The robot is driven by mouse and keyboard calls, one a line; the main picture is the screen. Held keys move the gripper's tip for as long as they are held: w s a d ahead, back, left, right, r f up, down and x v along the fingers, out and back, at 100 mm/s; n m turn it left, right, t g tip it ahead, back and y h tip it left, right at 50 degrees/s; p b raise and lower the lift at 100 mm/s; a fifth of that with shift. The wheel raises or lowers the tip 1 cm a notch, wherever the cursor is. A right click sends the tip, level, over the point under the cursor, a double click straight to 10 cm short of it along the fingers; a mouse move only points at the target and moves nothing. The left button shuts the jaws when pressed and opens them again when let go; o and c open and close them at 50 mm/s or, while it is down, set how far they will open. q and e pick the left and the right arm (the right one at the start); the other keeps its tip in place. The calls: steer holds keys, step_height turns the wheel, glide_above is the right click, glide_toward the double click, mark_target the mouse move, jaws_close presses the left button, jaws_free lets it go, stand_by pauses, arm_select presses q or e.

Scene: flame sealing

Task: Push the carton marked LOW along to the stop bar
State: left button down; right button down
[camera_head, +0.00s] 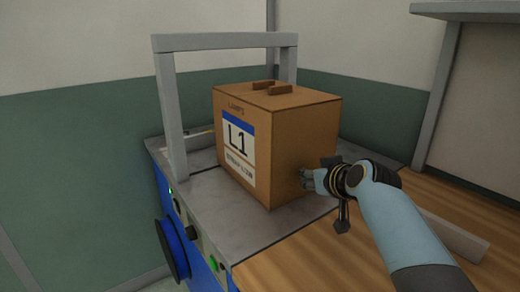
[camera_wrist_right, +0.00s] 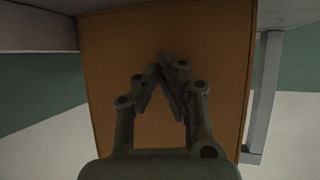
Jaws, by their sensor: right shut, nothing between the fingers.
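A brown cardboard carton (camera_head: 300,140) stands upright on the grey metal bed of a blue machine. Its label (camera_head: 239,148) reads L1 with a blue band, with smaller print above and below; I see no LOW on it. My right gripper (camera_head: 304,181) is shut and empty, its fingertips at the carton's right-hand face, low down. In the right wrist view the carton face (camera_wrist_right: 215,60) fills the middle behind the shut fingers (camera_wrist_right: 165,63); I cannot tell whether they touch it. My left gripper is out of view. I cannot make out which part is the stop bar.
A grey arch frame (camera_head: 225,41) spans the machine bed at the carton's far side. The blue machine body (camera_head: 188,235) has a round dark wheel and a green button. A wooden table (camera_head: 320,255) adjoins at right, with a grey bar (camera_head: 456,236) on it.

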mark_target(298, 169)
steer(key=shift+w+a+r+b, duration=0.2)
steer(key=shift+w+a+b, duration=0.75)
steer(key=shift+w+a, duration=0.6)
steer(key=shift+w+a+b, duration=0.85)
steer(key=shift+w+b, duration=0.15)
steer(key=shift+w, duration=0.1)
steer(key=shift+w+a+f+b, duration=0.1)
steer(key=shift+w+a+b, duration=0.55)
steer(key=shift+w+b, duration=0.35)
steer(key=w+a+b, duration=0.1)
steer(key=w+b, duration=0.1)
steer(key=b, duration=0.1)
steer(key=shift+w+a+f, duration=0.1)
steer(key=shift+w+a, duration=0.25)
steer(key=shift+a, duration=0.05)
steer(key=shift+s+d+r, duration=0.1)
steer(key=shift+r, duration=0.1)
steer(key=s+d+p, duration=0.1)
steer(key=s+p, duration=0.1)
steer(key=p, duration=0.1)
steer(key=s+d+p, duration=0.1)
steer(key=d+p, duration=0.1)
steer(key=p, duration=0.1)
steer(key=shift+s+r, duration=0.15)
steer(key=shift+s, duration=0.25)
steer(key=shift+s+d+p, duration=0.3)
steer(key=shift+s+p, duration=0.05)
steer(key=shift+s, duration=0.05)
steer(key=shift+f, duration=0.25)
